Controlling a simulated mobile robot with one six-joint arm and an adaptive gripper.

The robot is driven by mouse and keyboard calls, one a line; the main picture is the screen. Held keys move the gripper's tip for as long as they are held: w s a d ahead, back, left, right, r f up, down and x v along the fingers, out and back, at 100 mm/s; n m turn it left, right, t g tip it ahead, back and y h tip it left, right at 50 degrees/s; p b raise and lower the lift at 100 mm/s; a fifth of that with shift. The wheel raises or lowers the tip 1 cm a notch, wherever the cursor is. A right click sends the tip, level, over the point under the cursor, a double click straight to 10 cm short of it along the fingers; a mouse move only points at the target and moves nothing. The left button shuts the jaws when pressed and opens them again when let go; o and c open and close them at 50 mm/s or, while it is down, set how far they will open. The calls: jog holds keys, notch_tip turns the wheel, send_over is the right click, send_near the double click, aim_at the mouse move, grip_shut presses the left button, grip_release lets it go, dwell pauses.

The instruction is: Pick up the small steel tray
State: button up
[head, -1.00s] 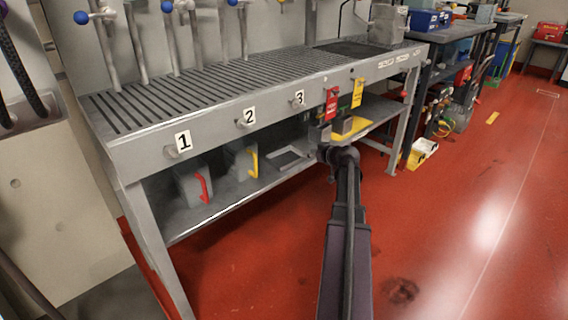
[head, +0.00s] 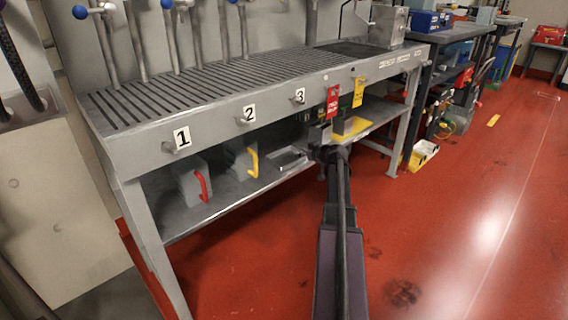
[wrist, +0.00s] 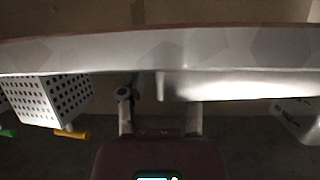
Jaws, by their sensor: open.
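A small grey steel tray (head: 288,161) lies on the lower shelf of the grey bench, right of the box with the yellow handle. My gripper (head: 322,140) is at the shelf's front edge, just right of the tray and apart from it as far as I can tell. In the wrist view my gripper (wrist: 160,116) shows two fingers set wide apart, with nothing clearly held between them. I cannot pick out the tray surely in the dark wrist view.
Boxes with a red handle (head: 203,185) and a yellow handle (head: 252,161) stand left on the shelf (head: 225,204). A yellow mat (head: 352,127) lies to the right. Red and yellow tags (head: 333,101) hang above my gripper.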

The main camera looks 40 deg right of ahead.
dwell(0.4)
grip_shut()
jog(key=shift+r, duration=0.1)
notch_tip(320, 180, up, 4)
jog(key=p, duration=0.4)
jog(key=s+d, duration=0.2)
jog(key=s, duration=0.5)
jog(key=s+d+p, duration=0.1)
jog(key=s+d, duration=0.2)
jog(key=s, duration=0.5)
jog(key=shift+s+r, duration=0.15)
jog(key=shift+r, duration=0.25)
